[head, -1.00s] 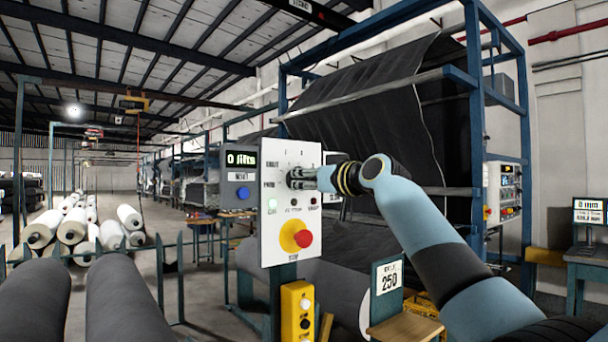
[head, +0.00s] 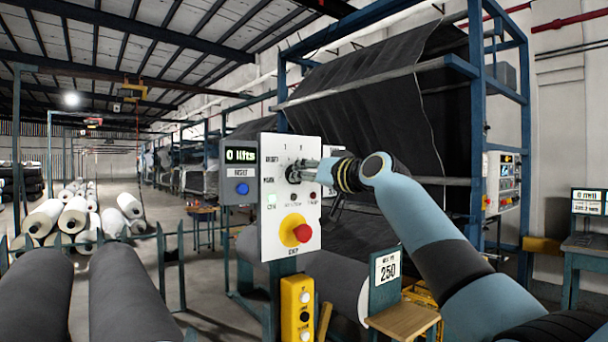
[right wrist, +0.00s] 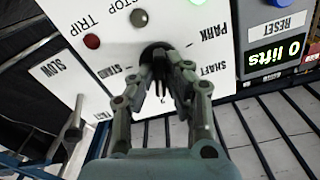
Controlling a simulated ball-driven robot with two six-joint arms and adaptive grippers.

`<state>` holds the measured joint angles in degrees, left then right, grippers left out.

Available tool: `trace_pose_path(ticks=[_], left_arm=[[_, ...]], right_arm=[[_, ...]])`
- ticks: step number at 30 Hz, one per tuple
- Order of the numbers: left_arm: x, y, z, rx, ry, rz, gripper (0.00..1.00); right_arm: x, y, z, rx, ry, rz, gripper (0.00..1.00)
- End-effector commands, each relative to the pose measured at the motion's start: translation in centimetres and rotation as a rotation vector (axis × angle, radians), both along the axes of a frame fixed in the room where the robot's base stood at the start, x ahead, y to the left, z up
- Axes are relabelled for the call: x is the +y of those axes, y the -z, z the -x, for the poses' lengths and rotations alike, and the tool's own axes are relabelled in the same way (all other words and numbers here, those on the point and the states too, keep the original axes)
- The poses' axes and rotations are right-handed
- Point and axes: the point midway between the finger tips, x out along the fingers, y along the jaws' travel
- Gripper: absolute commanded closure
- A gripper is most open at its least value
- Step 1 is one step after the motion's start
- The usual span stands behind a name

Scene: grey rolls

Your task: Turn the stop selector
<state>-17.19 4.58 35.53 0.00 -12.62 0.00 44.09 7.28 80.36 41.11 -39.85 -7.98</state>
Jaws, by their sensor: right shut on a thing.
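The white control panel (head: 269,227) stands upright in the middle of the head view. The stop selector, a dark round knob (head: 291,174), sits on its upper half with printed labels around it; it also shows in the right wrist view (right wrist: 153,48), partly hidden by my fingers. My right gripper (head: 300,174) reaches in from the right and is shut on the knob. Its fingers (right wrist: 160,72) close around the knob in the right wrist view, where the panel appears upside down. The direction the knob points is hidden. My left gripper is not in view.
A red button on a yellow base (head: 302,233) is below the selector. A green lamp (head: 270,199) glows at the panel's left. A display reading 0 lifts (head: 241,155) and blue reset button (head: 242,188) are beside the panel. A yellow button box (head: 297,310) stands below.

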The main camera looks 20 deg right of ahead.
Motion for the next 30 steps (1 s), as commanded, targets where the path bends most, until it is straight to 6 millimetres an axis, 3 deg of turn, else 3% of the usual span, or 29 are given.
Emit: trace_pose_path(ticks=[5, 6, 10, 21, 26, 30], left_arm=[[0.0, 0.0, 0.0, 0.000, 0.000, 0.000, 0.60], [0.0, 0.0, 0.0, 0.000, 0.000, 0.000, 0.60], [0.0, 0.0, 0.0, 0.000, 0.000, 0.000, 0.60], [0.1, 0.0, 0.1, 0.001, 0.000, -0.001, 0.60], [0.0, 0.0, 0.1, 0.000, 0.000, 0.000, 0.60], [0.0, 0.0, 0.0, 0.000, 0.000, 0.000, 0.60]], right_arm=[[0.0, 0.2, 0.0, 0.004, 0.000, 0.001, 1.00], [0.0, 0.2, 0.0, 0.004, 0.000, 0.001, 0.83], [0.0, 0.2, 0.0, 0.003, 0.000, 0.001, 0.66], [-0.3, 0.1, 0.6, 0.000, 0.001, 0.001, 0.65], [-1.2, 0.1, 3.2, -0.001, 0.001, 0.005, 0.65], [-2.4, 0.2, 6.3, 0.000, 0.001, 0.007, 0.65]])
